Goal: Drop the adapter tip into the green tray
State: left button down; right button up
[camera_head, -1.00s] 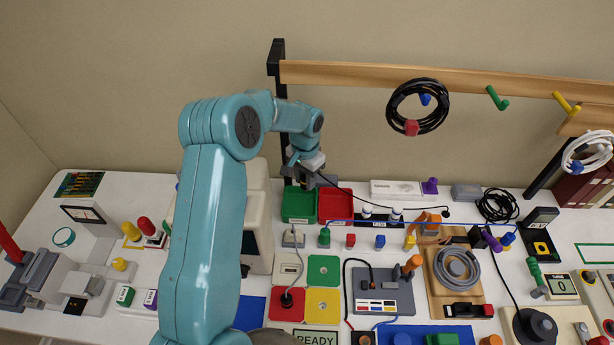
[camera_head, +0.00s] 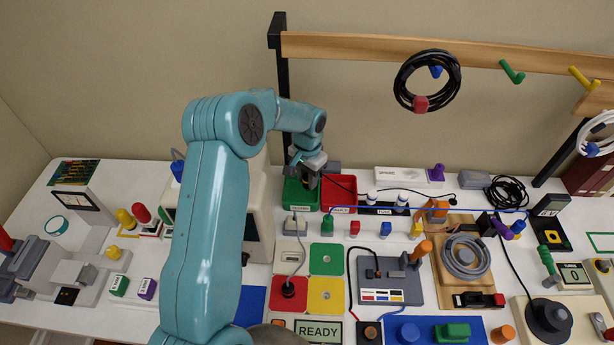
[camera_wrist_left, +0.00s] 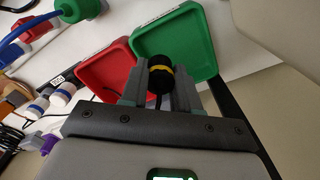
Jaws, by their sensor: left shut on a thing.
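The green tray (camera_head: 299,197) stands on the table in front of the black post, and it also shows in the left wrist view (camera_wrist_left: 205,40). My left gripper (camera_head: 305,178) is over the green tray in the head view. In the left wrist view its fingers (camera_wrist_left: 160,88) are shut on the adapter tip (camera_wrist_left: 160,78), a black cylinder with a yellow band. The tip appears at the near edge of the green tray in that view. A black cable runs from the tip to the right in the head view. My right gripper is not in view.
A red tray (camera_head: 338,194) stands right beside the green one. White bottles (camera_head: 401,202) stand to its right. A beige monitor casing (camera_head: 262,215) is close on the left. A black post (camera_head: 283,100) rises behind, carrying a wooden rail (camera_head: 350,47) with hung cables.

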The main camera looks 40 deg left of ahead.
pick_arm(q)
jog(key=shift+s+r, duration=0.1)
jog(key=c, duration=0.8)
grip_release()
jog(key=shift+o, duration=0.2)
jog(key=shift+r+p, duration=1.45)
jog(key=shift+r, duration=1.05)
jog(key=shift+f, duration=0.1)
